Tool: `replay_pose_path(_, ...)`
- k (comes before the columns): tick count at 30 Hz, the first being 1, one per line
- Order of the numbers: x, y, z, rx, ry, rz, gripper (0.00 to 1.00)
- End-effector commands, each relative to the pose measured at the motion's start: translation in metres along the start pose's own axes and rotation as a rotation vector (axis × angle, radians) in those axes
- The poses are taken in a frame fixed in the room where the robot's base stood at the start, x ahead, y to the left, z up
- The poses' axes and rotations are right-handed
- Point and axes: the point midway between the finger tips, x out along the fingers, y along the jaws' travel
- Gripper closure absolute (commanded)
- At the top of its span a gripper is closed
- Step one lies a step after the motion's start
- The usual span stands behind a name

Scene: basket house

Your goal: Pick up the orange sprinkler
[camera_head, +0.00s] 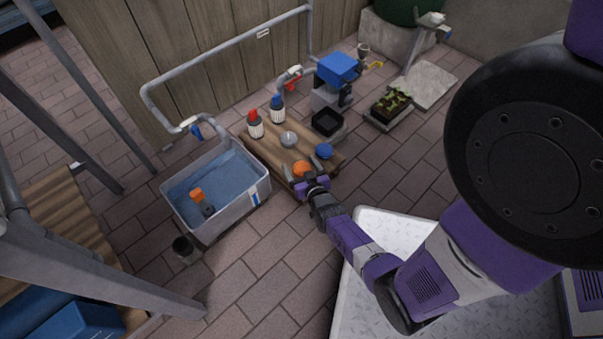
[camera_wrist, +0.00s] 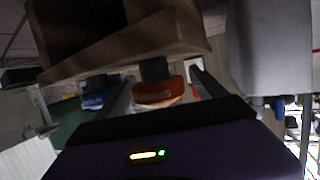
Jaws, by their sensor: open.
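A small orange round piece (camera_head: 301,167), which looks like the sprinkler, is at the front edge of the low wooden board (camera_head: 328,170). My gripper (camera_head: 302,174) is open there, with one finger on each side of it. In the wrist view the orange piece (camera_wrist: 158,94) shows between the two dark fingers of my gripper (camera_wrist: 163,86). A dark block covers part of its top in that view. I cannot tell whether the fingers touch it. Another orange-topped item (camera_head: 196,194) with a dark body stands in the grey tub (camera_head: 236,205).
On the board are red-capped (camera_head: 255,125) and blue-capped (camera_head: 277,110) bottles, a grey round item (camera_head: 289,139) and a blue round piece (camera_head: 324,151). A black tray (camera_head: 327,122) and planter (camera_head: 388,106) stand behind.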

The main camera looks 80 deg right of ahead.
Motion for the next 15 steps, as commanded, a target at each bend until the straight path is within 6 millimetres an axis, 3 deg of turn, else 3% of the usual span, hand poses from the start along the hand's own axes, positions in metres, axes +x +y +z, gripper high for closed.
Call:
replay_pose_path(3,0.0133,0.0003,0.0012,0.001,0.002,0.001,0.19)
replay_pose_path(10,0.0134,0.0004,-0.0006,0.001,0.000,0.001,0.21)
replay_pose_path(15,0.0133,0.0003,-0.0006,0.001,0.000,0.001,0.55)
